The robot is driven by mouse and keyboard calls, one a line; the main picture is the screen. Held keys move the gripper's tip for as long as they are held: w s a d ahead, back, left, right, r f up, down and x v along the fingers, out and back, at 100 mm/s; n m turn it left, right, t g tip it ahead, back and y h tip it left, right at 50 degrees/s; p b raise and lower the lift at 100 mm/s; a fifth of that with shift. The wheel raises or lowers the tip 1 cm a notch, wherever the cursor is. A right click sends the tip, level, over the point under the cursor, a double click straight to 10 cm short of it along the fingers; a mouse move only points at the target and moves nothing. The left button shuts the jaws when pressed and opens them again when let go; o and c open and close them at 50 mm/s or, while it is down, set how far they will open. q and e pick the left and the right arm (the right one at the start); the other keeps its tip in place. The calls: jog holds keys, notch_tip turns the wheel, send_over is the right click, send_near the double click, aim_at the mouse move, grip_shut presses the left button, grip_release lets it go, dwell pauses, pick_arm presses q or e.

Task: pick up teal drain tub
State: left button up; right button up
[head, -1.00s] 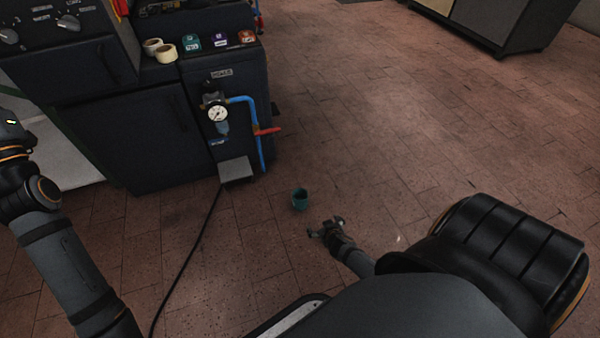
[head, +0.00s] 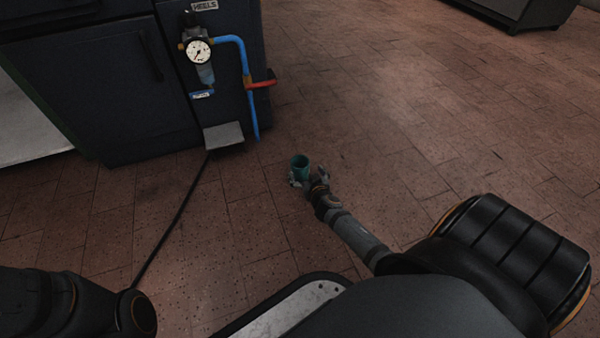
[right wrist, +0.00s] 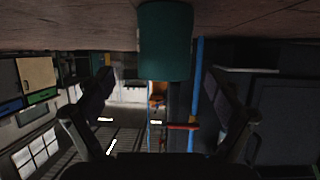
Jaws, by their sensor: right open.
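The teal drain tub (head: 299,165) stands upright on the brick floor, to the right of the dark machine's foot pedal. My right gripper (head: 307,182) is low at the floor, with its open fingers close around or beside the tub; I cannot tell if they touch it. In the right wrist view the tub (right wrist: 165,42) hangs upside down in the picture at top centre, ahead of the gap between the spread fingers (right wrist: 160,105). Part of my left arm shows at the lower left, but I do not see its gripper.
The dark machine (head: 100,90) stands at the left with a gauge (head: 199,51), a blue pipe (head: 247,85) with a red handle (head: 262,84), and a grey pedal (head: 223,135). A black cable (head: 175,220) runs over the floor. The floor to the right is clear.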

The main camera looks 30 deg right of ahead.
aim_at(298, 161)
jog(key=shift+w+d+f, duration=0.1)
jog(key=shift+w+f, duration=0.05)
jog(key=shift+w, duration=0.2)
jog(key=b+x, duration=0.1)
jog(key=x, duration=0.2)
jog(key=b+x, duration=0.1)
jog(key=shift+w+f+b, duration=0.1)
jog(key=shift+w+b, duration=0.2)
jog(key=shift+w, duration=0.35)
jog(key=c, duration=1.2)
